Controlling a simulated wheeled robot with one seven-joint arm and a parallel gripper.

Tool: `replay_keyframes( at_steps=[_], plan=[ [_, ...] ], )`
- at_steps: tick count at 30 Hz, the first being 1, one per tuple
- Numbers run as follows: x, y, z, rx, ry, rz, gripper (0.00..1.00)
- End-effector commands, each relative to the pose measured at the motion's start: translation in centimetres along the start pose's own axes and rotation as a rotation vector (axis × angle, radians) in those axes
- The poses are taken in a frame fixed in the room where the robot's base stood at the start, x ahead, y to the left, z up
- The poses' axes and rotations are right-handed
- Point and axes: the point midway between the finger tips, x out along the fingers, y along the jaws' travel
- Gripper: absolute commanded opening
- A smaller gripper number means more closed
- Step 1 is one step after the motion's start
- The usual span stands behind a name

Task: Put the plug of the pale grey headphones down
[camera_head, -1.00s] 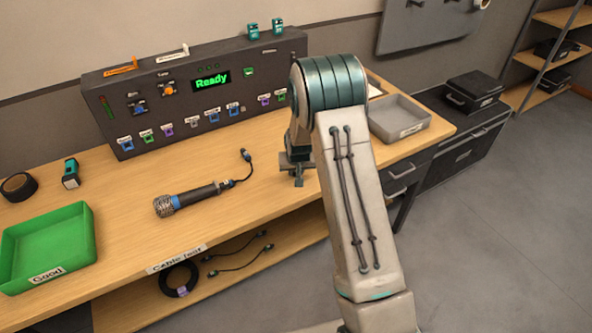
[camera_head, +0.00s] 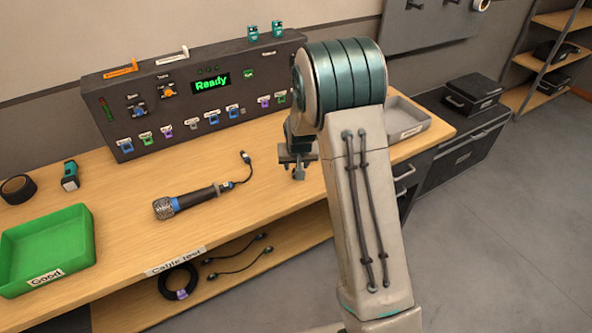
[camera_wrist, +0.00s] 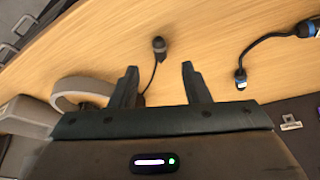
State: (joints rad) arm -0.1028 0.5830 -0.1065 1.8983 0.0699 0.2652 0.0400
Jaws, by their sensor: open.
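My gripper (camera_wrist: 161,72) is open, its two dark fingers apart with nothing gripped between them. The plug (camera_wrist: 158,46), a small dark piece on a thin dark cable, shows on the wooden table just beyond the fingertips in the wrist view. Its cable runs back between the fingers and out of sight behind the gripper body. The pale grey headphones (camera_wrist: 80,88) show by their curved band left of the fingers, partly hidden by the gripper. In the head view my gripper (camera_head: 298,168) is over the table's right part; my arm hides the headphones, and I cannot make out the plug there.
A grey tray (camera_head: 405,122) is right, a green tray (camera_head: 50,250) far left.

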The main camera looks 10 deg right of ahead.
Motion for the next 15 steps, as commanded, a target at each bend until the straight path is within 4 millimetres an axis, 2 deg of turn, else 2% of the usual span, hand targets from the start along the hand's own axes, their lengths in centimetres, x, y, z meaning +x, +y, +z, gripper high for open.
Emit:
replay_keyframes(
  at_steps=[6,15],
  plan=[
    [-3.6,0.0,0.0,-0.001,0.003,0.0,0.42],
    [-6.2,0.0,0.1,0.001,0.001,-0.001,0.42]
  ],
)
